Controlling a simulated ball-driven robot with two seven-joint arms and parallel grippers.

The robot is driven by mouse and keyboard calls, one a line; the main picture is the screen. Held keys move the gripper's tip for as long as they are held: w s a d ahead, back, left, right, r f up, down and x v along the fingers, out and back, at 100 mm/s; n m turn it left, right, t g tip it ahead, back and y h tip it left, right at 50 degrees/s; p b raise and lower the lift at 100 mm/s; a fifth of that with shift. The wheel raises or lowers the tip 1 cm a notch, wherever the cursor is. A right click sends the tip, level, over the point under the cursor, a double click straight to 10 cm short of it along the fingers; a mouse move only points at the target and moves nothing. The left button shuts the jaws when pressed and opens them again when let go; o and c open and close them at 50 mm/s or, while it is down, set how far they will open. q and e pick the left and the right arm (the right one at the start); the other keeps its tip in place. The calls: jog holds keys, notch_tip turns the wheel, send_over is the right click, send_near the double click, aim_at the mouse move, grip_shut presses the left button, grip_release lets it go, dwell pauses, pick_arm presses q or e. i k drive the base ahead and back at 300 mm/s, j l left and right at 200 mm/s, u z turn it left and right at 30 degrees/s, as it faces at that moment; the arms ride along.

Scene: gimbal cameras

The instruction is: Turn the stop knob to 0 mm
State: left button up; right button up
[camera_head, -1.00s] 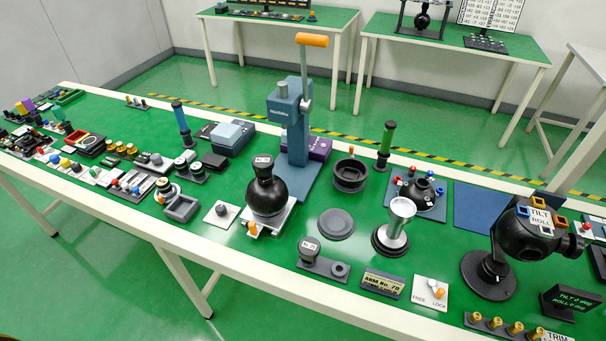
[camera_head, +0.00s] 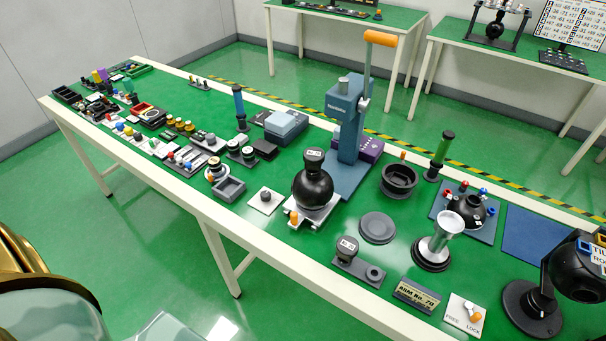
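No part is readably marked as the stop knob, and no 0 mm scale can be read. A small dark knob (camera_head: 265,196) stands on a white square plate (camera_head: 268,208) near the table's front edge. A blue-grey lever press (camera_head: 347,125) has a short grey cylindrical knob (camera_head: 343,84) on top of its head and a raised handle with an orange grip (camera_head: 380,38). Which of these is the stop knob I cannot tell. Neither of my grippers is in view.
The long green table (camera_head: 310,262) is crowded. A black ball (camera_head: 312,188) on a white base stands before the press. Green floor is free in front.

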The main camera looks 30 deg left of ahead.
aim_at(265, 195)
jog(key=u, duration=1.2)
